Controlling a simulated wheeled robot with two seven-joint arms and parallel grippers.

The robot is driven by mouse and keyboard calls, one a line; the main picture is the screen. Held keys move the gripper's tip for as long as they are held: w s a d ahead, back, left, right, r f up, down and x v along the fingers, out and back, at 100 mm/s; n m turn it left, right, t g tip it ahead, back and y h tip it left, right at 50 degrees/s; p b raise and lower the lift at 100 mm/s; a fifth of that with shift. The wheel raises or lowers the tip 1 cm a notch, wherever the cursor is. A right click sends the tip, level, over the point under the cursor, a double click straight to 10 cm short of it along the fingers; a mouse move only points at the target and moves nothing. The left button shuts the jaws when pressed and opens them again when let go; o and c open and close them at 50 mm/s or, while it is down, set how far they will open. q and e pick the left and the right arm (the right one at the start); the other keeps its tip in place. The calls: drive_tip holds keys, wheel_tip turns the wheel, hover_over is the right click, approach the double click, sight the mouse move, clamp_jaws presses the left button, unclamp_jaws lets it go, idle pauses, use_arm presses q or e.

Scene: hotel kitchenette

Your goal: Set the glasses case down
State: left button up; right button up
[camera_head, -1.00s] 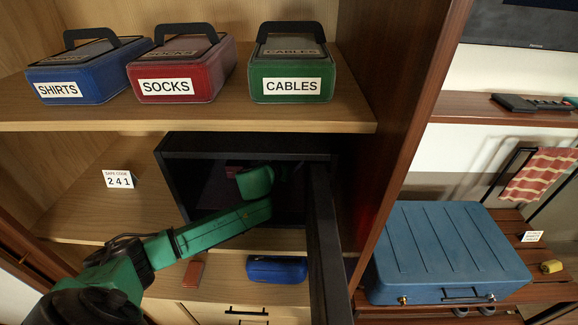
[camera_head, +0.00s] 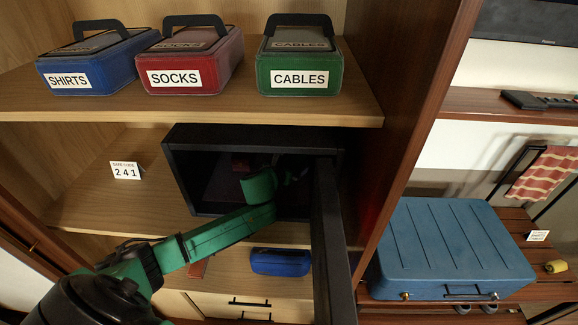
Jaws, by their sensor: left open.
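A small blue zipped case (camera_head: 280,262), which looks like the glasses case, lies on the lower shelf below the safe. My left gripper (camera_head: 296,176) is inside the open black safe (camera_head: 192,168), above and behind the blue case and apart from it. Its dark fingers are hard to make out against the dark interior; they are open, and I see nothing held between them. A dark red flat item (camera_head: 240,166) shows dimly inside the safe behind my green wrist. My right gripper is not in view.
The safe's door (camera_head: 332,240) stands open toward me, close on the right of my left arm. The shelf with the boxes (camera_head: 210,107) hangs above. A code card (camera_head: 125,170) stands left of the safe. A blue suitcase (camera_head: 450,245) lies at the right.

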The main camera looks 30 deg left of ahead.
use_arm(q)
drive_tip(key=v, duration=0.6)
drive_tip(key=shift+s+r, duration=0.1)
drive_tip(key=shift+s, duration=0.1)
